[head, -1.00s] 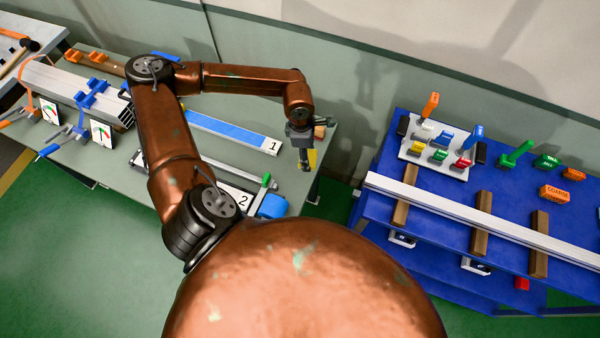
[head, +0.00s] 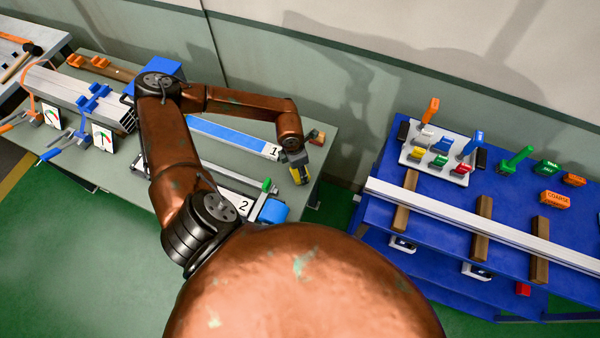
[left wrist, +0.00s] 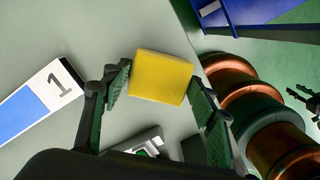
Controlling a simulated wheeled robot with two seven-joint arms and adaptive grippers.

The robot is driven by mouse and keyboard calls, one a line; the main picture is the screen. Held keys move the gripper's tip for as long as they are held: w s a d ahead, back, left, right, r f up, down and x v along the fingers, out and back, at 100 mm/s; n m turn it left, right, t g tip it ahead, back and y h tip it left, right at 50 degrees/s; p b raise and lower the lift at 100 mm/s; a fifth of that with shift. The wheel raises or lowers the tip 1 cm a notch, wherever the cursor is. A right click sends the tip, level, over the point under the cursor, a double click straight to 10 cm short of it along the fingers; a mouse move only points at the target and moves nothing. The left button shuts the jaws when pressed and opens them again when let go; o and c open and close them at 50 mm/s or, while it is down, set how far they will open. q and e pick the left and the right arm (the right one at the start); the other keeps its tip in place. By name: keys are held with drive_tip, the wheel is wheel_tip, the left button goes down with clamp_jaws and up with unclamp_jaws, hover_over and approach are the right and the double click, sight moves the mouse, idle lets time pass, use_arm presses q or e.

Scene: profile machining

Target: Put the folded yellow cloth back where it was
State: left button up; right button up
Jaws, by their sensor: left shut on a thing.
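The folded yellow cloth (left wrist: 160,77) is a small block between the fingers of my left gripper (left wrist: 158,88) in the left wrist view. The gripper is shut on it, with a dark green-lined finger on each side. In the head view my left gripper (head: 300,178) hangs over the right end of the grey-green workbench (head: 318,155), with the yellow cloth (head: 299,174) at its tip. I cannot tell whether the cloth touches the bench. A dark pronged shape at the right edge of the left wrist view looks like my right gripper (left wrist: 304,98); its fingers are too small to read.
A blue strip marked 1 (head: 228,135) and a plate marked 2 (head: 240,203) lie left of the gripper. A blue object (head: 272,211) and a small brown block (head: 317,137) are near. A blue cart (head: 380,205) stands to the right, across a gap.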

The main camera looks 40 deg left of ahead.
sight(296, 172)
use_arm(q)
drive_tip(key=shift+f, duration=1.15)
drive_tip(key=shift+f, duration=0.2)
drive_tip(key=o, duration=1.1)
drive_tip(key=shift+r, duration=0.1)
wheel_tip(296, 172, up, 12)
drive_tip(key=s, duration=0.1)
drive_tip(key=shift+a, duration=0.35)
drive_tip(key=shift+r, duration=0.1)
